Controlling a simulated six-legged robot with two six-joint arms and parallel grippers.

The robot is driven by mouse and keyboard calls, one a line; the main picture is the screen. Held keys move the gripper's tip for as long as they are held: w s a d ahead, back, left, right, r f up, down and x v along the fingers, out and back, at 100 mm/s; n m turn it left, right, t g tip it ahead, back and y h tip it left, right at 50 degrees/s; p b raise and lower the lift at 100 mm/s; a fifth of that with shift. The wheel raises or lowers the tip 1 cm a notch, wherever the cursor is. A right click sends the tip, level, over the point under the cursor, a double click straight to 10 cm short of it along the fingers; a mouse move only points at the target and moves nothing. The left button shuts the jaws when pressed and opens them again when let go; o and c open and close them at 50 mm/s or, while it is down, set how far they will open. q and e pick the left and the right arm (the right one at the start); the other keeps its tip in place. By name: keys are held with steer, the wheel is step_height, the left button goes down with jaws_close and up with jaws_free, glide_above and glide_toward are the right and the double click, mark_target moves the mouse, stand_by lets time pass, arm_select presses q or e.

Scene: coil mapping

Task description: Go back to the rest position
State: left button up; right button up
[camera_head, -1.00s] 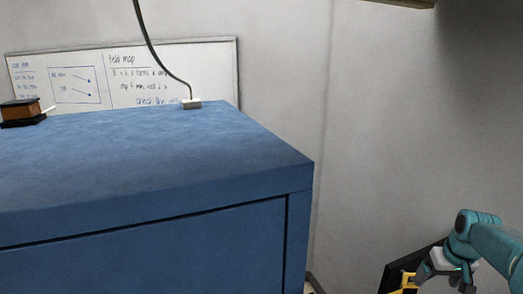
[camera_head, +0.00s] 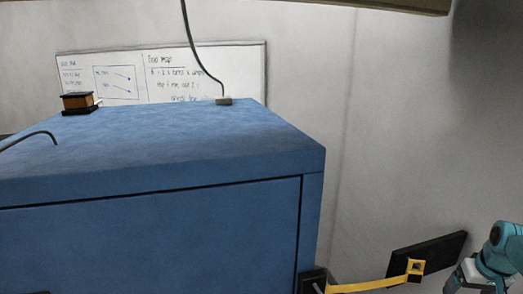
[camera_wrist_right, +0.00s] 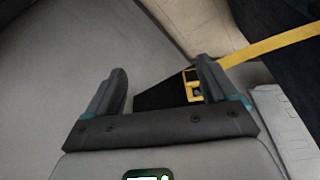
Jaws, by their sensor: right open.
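My right gripper (camera_wrist_right: 162,72) shows in the right wrist view with its two dark fingers spread apart and nothing held between them. My right arm (camera_head: 497,258) comes in at the lower right edge of the head view, where its fingertips are hard to make out. A yellow strip with a square, holed end (camera_head: 416,268) lies just left of the arm. The square end also shows in the right wrist view (camera_wrist_right: 191,86), close beside the right-hand finger; I cannot tell if they touch. My left gripper is not in view.
A large blue cabinet (camera_head: 160,230) fills the left and middle. On top are a brown-and-black block (camera_head: 78,102), a small pale block (camera_head: 223,101) with a cable, and another dark cable. A black panel (camera_head: 440,250) stands behind the strip. A whiteboard (camera_head: 200,70) hangs behind.

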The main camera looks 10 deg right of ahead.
steer(key=w+a+f+n+y+b, duration=0.1)
steer(key=w+a+f+y+b, duration=0.1)
steer(key=a+f, duration=1)
steer(key=w+a+f+n+y+b, duration=0.1)
steer(key=w+a+f, duration=0.1)
steer(key=a+f, duration=0.95)
steer(key=s+a+f+g+y+b, duration=0.1)
steer(key=s+a+f, duration=0.4)
steer(key=a+f, duration=0.4)
steer(key=s+a+f+g+y+b, duration=0.1)
steer(key=s+a+f, duration=0.3)
steer(key=s+a, duration=0.9)
steer(key=s+b, duration=0.1)
steer(key=s, duration=0.1)
steer(key=shift+s+a+n+g, duration=0.25)
steer(key=shift+s+n+g, duration=0.05)
steer(key=shift+s+n, duration=0.1)
steer(key=shift+w, duration=0.1)
steer(key=c, duration=0.8)
steer(key=shift+a, duration=0.1)
steer(key=shift+c, duration=0.2)
